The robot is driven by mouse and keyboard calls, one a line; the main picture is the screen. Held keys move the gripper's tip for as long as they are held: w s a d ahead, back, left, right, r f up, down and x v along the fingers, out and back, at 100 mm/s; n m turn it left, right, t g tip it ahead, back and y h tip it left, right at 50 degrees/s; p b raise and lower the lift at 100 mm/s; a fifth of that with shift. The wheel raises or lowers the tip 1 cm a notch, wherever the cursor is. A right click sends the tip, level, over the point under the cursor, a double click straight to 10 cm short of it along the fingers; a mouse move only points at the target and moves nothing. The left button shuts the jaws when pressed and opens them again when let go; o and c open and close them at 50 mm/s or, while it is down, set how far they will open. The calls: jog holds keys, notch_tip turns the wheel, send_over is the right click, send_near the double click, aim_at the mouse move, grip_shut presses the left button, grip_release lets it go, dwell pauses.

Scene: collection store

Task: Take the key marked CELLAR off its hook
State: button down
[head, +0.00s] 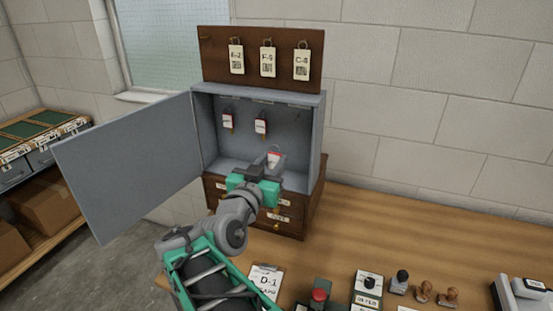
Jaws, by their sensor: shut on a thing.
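The grey metal key cabinet (315,135) stands with its door (128,165) swung open to the left. Inside, two keys with red and white tags, a left key (227,121) and a middle key (260,124), hang on the back wall. My gripper (269,164) is in the lower right part of the cabinet opening. It is shut on a key with a red and white tag (275,157), which shows at its fingertips. The writing on the tags is too small to read. I cannot tell whether the held key touches a hook.
A wooden board (220,67) with several paper tags stands above the cabinet. Small wooden drawers (311,205) are beneath it. A clipboard (265,283), stamps (424,291) and a red-topped item (319,296) lie along the table's front.

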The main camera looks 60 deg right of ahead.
aim_at(273, 156)
jog(key=shift+r, duration=0.15)
jog(key=shift+r, duration=0.3)
dwell(0.5)
jog(key=shift+s+a+r+b, duration=0.1)
jog(key=shift+s+a+b, duration=0.1)
jog(key=shift+a+b, duration=1.05)
jog(key=shift+a, duration=0.2)
